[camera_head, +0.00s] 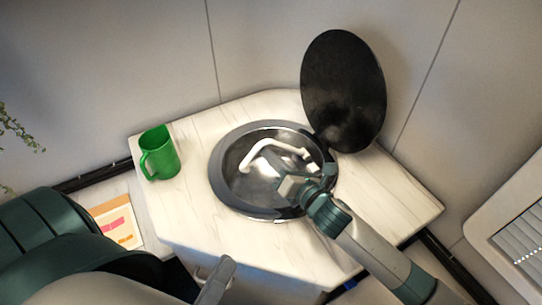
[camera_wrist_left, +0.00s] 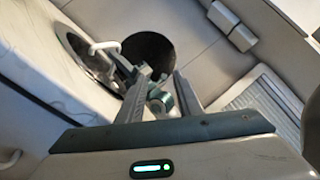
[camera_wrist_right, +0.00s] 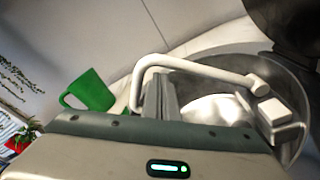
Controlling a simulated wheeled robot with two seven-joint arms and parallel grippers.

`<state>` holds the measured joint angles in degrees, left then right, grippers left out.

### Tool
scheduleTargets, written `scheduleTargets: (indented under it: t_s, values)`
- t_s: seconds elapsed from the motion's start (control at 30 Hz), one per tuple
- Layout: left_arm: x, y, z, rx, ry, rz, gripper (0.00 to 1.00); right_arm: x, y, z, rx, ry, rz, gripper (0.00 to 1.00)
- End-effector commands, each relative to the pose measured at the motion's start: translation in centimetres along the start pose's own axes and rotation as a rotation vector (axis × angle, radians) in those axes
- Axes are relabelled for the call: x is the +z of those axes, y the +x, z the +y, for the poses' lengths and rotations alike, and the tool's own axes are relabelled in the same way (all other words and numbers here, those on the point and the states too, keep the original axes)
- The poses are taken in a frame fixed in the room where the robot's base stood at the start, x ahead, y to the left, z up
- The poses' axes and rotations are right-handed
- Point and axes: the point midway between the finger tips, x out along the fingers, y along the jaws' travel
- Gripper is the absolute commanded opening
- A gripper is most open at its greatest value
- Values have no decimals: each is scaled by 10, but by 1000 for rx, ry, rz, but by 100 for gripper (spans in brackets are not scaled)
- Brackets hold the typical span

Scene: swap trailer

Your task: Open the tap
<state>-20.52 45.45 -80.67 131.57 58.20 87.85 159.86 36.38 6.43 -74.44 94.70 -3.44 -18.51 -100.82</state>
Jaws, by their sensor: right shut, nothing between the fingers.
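A white tap (camera_head: 275,146) with a curved spout sits over a round metal sink (camera_head: 228,202). It also shows in the right wrist view (camera_wrist_right: 195,68), with a blocky white part (camera_wrist_right: 272,112) at its right end. My right gripper (camera_head: 288,187) is shut and empty over the sink, in front of the tap. In the right wrist view its fingers (camera_wrist_right: 160,95) are together near the spout; whether they touch it I cannot tell. My left gripper (camera_head: 214,275) is low at the counter's front edge; its fingers (camera_wrist_left: 158,88) are apart and empty.
A black round lid (camera_head: 343,90) stands upright behind the sink. A green mug (camera_head: 160,155) stands on the left of the pale counter (camera_head: 195,220). Walls close in behind. A white louvred panel (camera_head: 510,235) is at the right. The counter's left front is clear.

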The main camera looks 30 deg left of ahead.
Motion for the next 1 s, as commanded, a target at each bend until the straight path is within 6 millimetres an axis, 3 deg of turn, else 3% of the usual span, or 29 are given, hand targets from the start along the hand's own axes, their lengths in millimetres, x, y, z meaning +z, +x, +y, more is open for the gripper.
scheduleTargets:
  t_s: [0.3, 0.47, 0.67, 1.0]
  values:
    - [-69, -19, -4, -333, 467, 187, 32, 0, 0, 0, 0, 0, 0, 0]
    - [-108, -26, 10, -582, 819, 196, 32, 0, 0, 0, 0, 0, 0, 0]
    - [-160, -35, 48, -846, 1267, 149, 32, 0, 0, 0, 0, 0, 0, 0]
    - [-242, -48, 132, -1163, 1915, 23, 32, 0, 0, 0, 0, 0, 0, 0]
